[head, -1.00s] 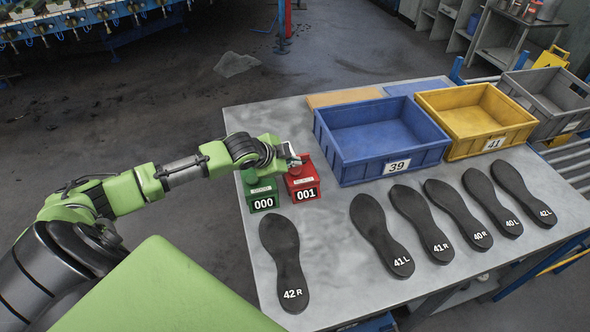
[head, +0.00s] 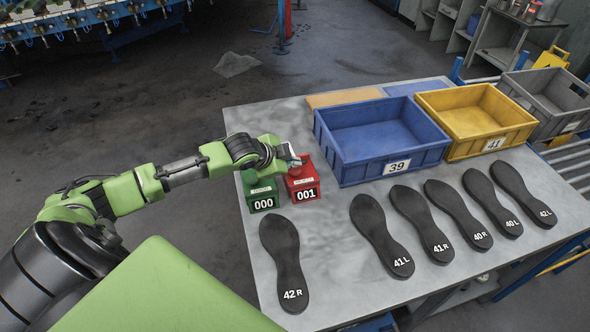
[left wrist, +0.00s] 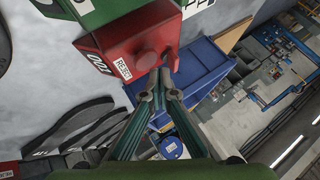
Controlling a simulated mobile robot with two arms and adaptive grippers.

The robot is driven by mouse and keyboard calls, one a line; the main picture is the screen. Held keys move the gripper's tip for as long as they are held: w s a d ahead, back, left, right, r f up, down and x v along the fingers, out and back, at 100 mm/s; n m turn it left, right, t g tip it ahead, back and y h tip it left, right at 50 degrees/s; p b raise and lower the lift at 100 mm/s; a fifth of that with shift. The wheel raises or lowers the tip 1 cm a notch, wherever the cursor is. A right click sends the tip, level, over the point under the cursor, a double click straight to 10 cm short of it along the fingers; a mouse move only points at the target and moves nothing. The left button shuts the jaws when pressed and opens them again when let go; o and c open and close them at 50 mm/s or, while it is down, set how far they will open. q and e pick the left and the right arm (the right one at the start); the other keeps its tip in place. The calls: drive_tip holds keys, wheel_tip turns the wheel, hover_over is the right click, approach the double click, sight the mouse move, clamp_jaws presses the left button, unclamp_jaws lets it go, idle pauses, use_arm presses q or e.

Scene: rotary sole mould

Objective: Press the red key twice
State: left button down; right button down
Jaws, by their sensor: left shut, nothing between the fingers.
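The red counter box (head: 304,183) stands on the table and its display reads 001. Its round red key (left wrist: 147,62) shows in the left wrist view, on the box's face beside a white label. My left gripper (head: 293,160) is shut and empty at the top of the red box. In the left wrist view its closed fingertips (left wrist: 160,74) are right by the key; I cannot tell whether they touch it. The gripper partly hides the key in the head view. My right gripper is not in view.
A green counter box (head: 263,195) reading 000 stands just left of the red one. A blue crate (head: 395,167) marked 39 and a yellow crate (head: 490,144) marked 41 stand to the right. Several black soles, such as 42 R (head: 282,255), lie in front.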

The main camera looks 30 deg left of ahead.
sight(294, 171)
use_arm(q)
drive_tip(key=shift+f, duration=0.35)
drive_tip(key=shift+f, duration=0.65)
idle(0.8)
drive_tip(key=shift+r+p, duration=1)
drive_tip(key=shift+p, duration=0.05)
drive_tip(key=shift+r, duration=0.1)
wheel_tip(294, 171, up, 5)
drive_tip(key=p, duration=0.5)
